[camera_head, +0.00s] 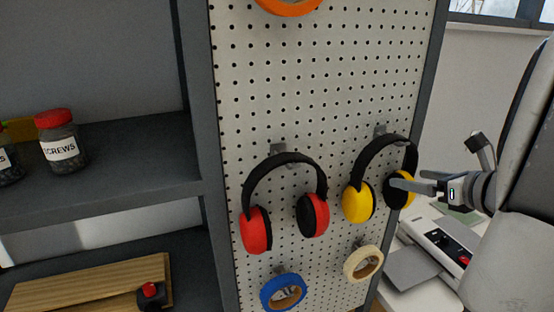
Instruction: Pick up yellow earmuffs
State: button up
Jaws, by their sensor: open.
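The yellow earmuffs (358,201) hang by their black headband from a hook on the white pegboard, right of the red earmuffs. My gripper (398,179) comes in from the right, with its fingertips at the right ear cup and overlapping it in the picture. It is open. Part of the right cup is hidden behind the fingers. I cannot tell whether the fingers touch the cup or stand in front of it. The earmuffs hang upright on their hook.
Red earmuffs (257,230) hang to the left on the pegboard (330,80). Blue tape (268,292) and cream tape (350,265) hang below, orange tape (290,8) above. A dark shelf (120,165) with a screws jar (60,140) stands left. A white machine (440,245) is lower right.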

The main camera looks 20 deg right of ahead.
aim_at(404, 177)
jog(key=x, duration=0.4)
jog(key=shift+w+d+f, duration=0.15)
jog(key=shift+d, duration=0.1)
grip_shut()
